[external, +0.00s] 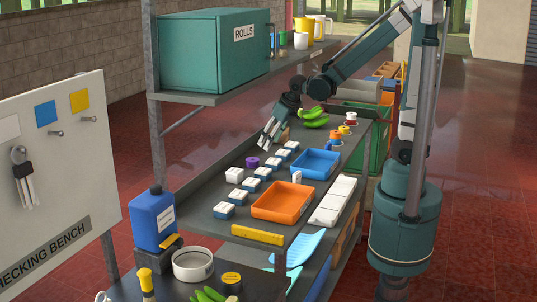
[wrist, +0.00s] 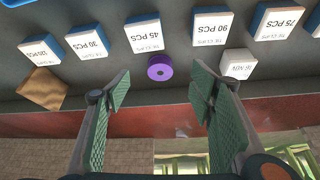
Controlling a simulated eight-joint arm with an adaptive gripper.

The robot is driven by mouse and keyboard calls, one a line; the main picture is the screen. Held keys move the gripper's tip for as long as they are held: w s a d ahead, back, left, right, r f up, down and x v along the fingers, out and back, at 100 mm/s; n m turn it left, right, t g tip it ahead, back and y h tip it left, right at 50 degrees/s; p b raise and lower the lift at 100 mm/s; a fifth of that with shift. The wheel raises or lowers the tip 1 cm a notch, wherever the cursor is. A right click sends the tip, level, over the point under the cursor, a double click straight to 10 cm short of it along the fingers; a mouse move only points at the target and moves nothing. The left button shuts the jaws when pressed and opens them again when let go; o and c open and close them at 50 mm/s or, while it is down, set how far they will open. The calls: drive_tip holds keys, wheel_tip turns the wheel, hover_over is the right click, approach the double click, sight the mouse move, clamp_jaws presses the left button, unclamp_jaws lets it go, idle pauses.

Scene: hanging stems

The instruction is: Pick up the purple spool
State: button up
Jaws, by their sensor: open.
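The purple spool (external: 252,162) stands on the dark shelf among small white-and-blue boxes in the external view. My gripper (wrist: 158,82) is open, with one green-padded finger on each side of the picture and the spool between and just beyond the fingertips. Nothing is between the fingers' pads. In the external view my gripper (external: 268,143) hangs above the shelf, up and right of the spool.
Labelled boxes (wrist: 145,34) stand in a row beyond the spool. A white block (wrist: 238,64) is to its right and a brown block (wrist: 42,90) to its left. Orange (external: 283,202) and blue (external: 314,164) trays lie nearby. The upper shelf carries a green box (external: 214,50).

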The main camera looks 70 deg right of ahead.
drive_tip(key=p, duration=0.5)
approach(253, 160)
drive_tip(key=shift+w+d+f+m+g+p, duration=0.4)
drive_tip(key=shift+w+d+g+p, duration=0.1)
drive_tip(key=shift+w, duration=0.2)
drive_tip(key=shift+f, duration=0.1)
drive_tip(key=shift+x, duration=1.15)
drive_tip(key=shift+w+a+f, duration=0.1)
drive_tip(key=shift+x, duration=2.5)
drive_tip(key=shift+a, duration=0.1)
drive_tip(key=c, duration=1)
